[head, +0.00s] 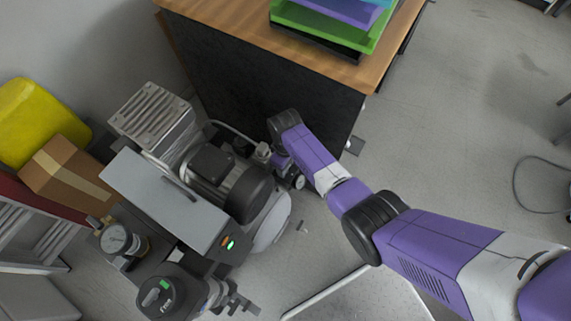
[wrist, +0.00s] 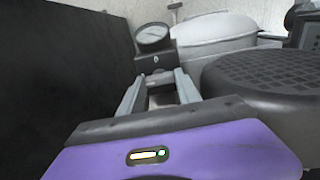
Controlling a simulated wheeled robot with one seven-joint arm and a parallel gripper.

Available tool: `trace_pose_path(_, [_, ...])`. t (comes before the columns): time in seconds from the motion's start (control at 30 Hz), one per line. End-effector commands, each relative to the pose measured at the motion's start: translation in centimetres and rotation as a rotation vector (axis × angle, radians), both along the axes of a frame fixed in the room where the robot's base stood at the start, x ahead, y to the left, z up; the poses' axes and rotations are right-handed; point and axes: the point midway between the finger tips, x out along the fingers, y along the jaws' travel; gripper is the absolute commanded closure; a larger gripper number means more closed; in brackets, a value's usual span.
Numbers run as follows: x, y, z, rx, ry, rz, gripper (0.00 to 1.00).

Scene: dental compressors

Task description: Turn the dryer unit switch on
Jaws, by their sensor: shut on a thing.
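My gripper (head: 288,172) reaches down beside the compressor, between it and the dark cabinet side. In the wrist view its two grey fingers (wrist: 158,88) are shut on a dark part (wrist: 153,75) below a round gauge (wrist: 154,36). What that part is, and whether it is a switch, I cannot tell. In the head view a small gauge (head: 298,182) shows by the gripper; the fingertips are hidden. A dark panel with a lit green and an orange indicator (head: 228,243) sits at the end of a grey box (head: 165,200), apart from my gripper.
The compressor motor (head: 228,185) stands close to my gripper. A wooden-topped cabinet (head: 290,85) with green and purple trays (head: 340,22) rises behind it. A yellow container (head: 38,120) and cardboard box (head: 65,175) are at left. Floor (head: 470,130) is open at right.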

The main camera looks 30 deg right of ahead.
Motion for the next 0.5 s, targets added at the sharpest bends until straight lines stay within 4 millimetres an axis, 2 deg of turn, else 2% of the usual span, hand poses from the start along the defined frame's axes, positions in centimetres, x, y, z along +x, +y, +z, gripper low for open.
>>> trace_pose_path(0.4, [0.02, 0.04, 0.03, 0.0, 0.0, 0.01, 1.0])
trace_pose_path(0.43, [0.02, 0.04, 0.03, 0.0, 0.0, 0.01, 0.58])
trace_pose_path(0.5, [0.02, 0.04, 0.03, 0.0, 0.0, 0.01, 0.44])
